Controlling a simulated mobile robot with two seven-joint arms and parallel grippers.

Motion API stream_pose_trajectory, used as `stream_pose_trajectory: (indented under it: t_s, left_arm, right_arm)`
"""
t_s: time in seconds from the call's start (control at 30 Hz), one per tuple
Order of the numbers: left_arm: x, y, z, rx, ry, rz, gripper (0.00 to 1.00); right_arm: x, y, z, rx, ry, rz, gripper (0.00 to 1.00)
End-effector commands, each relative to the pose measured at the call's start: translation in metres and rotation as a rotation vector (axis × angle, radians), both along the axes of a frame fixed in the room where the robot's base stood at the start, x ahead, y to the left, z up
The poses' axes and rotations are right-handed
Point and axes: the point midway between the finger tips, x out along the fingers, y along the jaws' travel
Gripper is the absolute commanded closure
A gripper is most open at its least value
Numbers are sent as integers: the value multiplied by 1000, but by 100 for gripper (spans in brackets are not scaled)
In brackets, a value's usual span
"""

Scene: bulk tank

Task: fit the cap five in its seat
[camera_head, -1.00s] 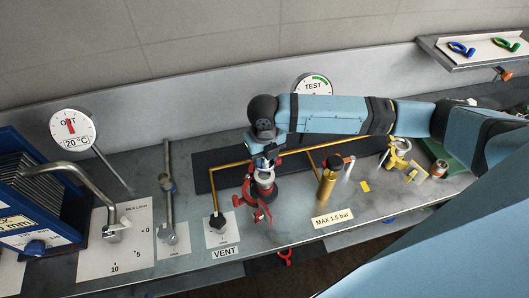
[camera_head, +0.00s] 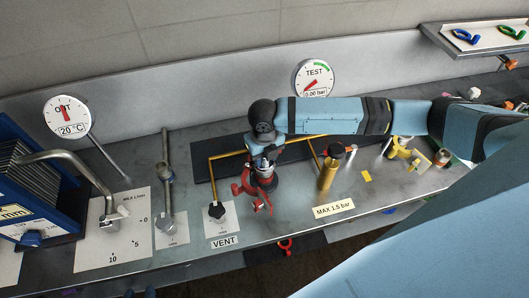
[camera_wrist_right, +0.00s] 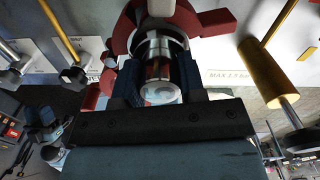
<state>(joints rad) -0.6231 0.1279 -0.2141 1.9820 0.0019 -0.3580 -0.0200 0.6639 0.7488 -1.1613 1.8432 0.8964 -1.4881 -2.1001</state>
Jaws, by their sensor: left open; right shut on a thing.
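My right gripper (camera_head: 265,163), whose arm comes in from the right, is shut on a silvery cylindrical cap, taken as cap five. The cap shows between the dark fingers in the right wrist view (camera_wrist_right: 160,67). It is at the mouth of the fitting with the red clamp (camera_head: 258,190); the red clamp also shows around the cap's far end in the right wrist view (camera_wrist_right: 205,20). The gripper hides the contact, so I cannot tell whether the cap is fully seated.
A brass cylinder (camera_head: 327,173) stands right of the clamp, with a yellow fitting (camera_head: 402,151) farther right. A black-knobbed vent valve (camera_head: 216,211) is left. The TEST gauge (camera_head: 314,77) stands behind my arm.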

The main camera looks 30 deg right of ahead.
Motion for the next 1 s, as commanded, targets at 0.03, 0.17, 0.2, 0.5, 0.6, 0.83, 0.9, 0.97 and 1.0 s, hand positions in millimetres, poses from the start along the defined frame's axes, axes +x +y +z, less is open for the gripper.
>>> stream_pose_trajectory:
  t_s: [0.03,0.17,0.2,0.5,0.6,0.83,0.9,0.97,1.0]
  left_arm:
    - [2,0,0,0,-3,-1,57]
    - [4,0,1,-1,-8,0,57]
    - [4,0,1,-1,-7,0,57]
    - [1,-1,0,-1,-2,-1,57]
    - [-1,-1,-1,0,1,-1,57]
    - [-3,0,-3,0,6,-2,57]
    - [-4,0,-4,0,6,-2,57]
    - [-4,0,-6,0,6,-2,57]
    - [-4,0,-7,0,6,-3,57]
  right_arm:
    - [0,0,-2,0,0,0,90]
    - [0,0,-3,0,0,0,90]
    - [0,0,-3,0,0,0,90]
    - [0,0,-3,0,0,0,33]
    - [0,0,-3,0,0,0,33]
    - [0,0,1,0,-1,0,33]
    - [1,0,8,0,-3,0,33]
    - [1,0,17,0,-3,2,33]
    - [1,0,25,1,-4,2,33]
